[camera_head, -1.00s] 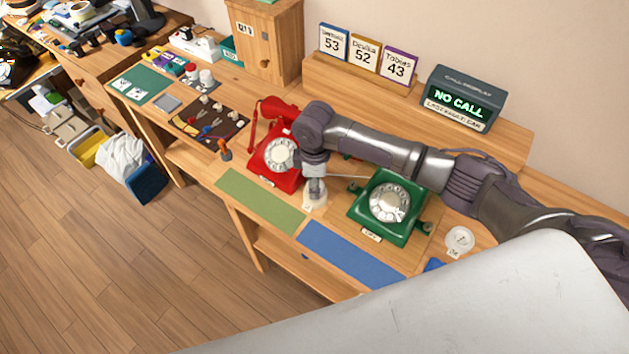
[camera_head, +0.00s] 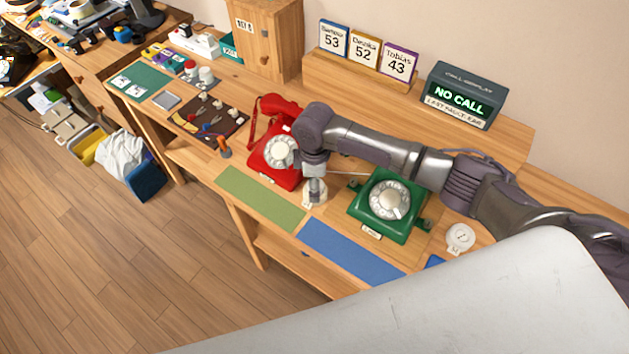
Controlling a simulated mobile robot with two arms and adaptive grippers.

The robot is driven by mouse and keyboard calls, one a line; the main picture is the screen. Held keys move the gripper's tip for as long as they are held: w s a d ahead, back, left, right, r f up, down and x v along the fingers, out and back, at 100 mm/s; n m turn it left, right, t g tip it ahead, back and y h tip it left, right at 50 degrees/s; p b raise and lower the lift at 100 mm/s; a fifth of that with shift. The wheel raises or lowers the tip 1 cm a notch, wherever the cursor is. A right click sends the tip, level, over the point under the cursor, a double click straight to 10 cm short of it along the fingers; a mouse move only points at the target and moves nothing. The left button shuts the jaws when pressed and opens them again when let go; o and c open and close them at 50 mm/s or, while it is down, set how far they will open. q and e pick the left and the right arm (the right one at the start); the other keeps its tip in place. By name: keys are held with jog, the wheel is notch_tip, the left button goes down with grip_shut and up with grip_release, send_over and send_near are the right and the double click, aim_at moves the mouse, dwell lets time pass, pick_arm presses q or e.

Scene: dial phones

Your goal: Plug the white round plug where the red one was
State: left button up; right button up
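My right gripper (camera_head: 316,190) comes in from the right and points down at the desk, between the red dial phone (camera_head: 275,157) and the green dial phone (camera_head: 388,204). Its fingertips are over a pale round piece (camera_head: 309,203), mostly hidden by the gripper. It is too small to tell whether the fingers are shut on it or if it is the white plug. A white round socket-like disc (camera_head: 460,237) lies on the desk right of the green phone. I cannot make out a red plug for certain. My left gripper is not in view.
A green mat (camera_head: 260,199) and a blue mat (camera_head: 351,252) lie along the front edge. A dark mat (camera_head: 233,128) with small parts and tools is left of the red phone. A display reading NO CALL (camera_head: 461,100) and number cards (camera_head: 363,49) stand behind.

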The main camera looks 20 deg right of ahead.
notch_tip(320, 180, up, 12)
dwell(0.6)
dwell(0.5)
